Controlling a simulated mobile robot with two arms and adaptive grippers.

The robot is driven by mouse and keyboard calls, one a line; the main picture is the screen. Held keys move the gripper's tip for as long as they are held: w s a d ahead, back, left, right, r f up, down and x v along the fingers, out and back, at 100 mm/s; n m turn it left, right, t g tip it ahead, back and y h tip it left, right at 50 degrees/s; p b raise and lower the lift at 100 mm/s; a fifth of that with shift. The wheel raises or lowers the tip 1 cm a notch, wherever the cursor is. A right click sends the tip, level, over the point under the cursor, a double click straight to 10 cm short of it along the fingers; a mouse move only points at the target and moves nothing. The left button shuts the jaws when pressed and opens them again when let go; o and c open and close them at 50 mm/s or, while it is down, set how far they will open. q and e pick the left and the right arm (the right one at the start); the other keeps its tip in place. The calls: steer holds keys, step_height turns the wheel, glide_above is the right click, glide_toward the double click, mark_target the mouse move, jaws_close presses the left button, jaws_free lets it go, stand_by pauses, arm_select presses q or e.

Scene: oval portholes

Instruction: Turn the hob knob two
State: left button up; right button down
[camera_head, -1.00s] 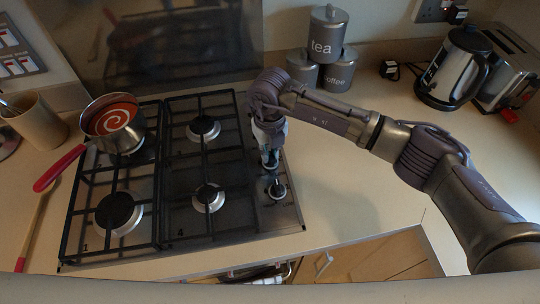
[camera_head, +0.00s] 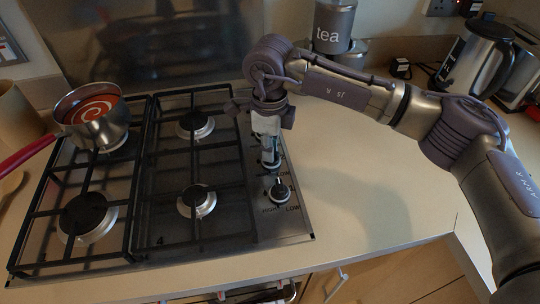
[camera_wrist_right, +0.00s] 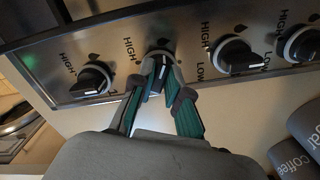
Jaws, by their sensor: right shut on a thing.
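The hob (camera_head: 296,226) has a row of black knobs along its right side. My right gripper (camera_head: 270,160) reaches down onto the second knob from the front, which it mostly hides in the head view. In the right wrist view my right gripper (camera_wrist_right: 160,84) has its green-padded fingers on either side of this knob (camera_wrist_right: 159,70) and is shut on it. A pale line shows on the knob's face. The front knob (camera_head: 280,191) stands free beside the fingers; it also shows in the wrist view (camera_wrist_right: 92,80). My left gripper is out of view.
A pan of red soup (camera_head: 98,122) stands on the back left burner, its red handle pointing left. Further knobs (camera_wrist_right: 235,56) sit close behind the gripped one. A tea canister (camera_head: 333,28) and kettle (camera_head: 475,58) stand at the back. The worktop (camera_head: 350,190) right of the hob is clear.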

steer(key=shift+n+b, duration=0.6)
steer(key=shift+n, duration=0.1)
steer(key=c, duration=1.1)
jaws_free()
steer(key=shift+c, duration=0.2)
step_height(320, 180, up, 12)
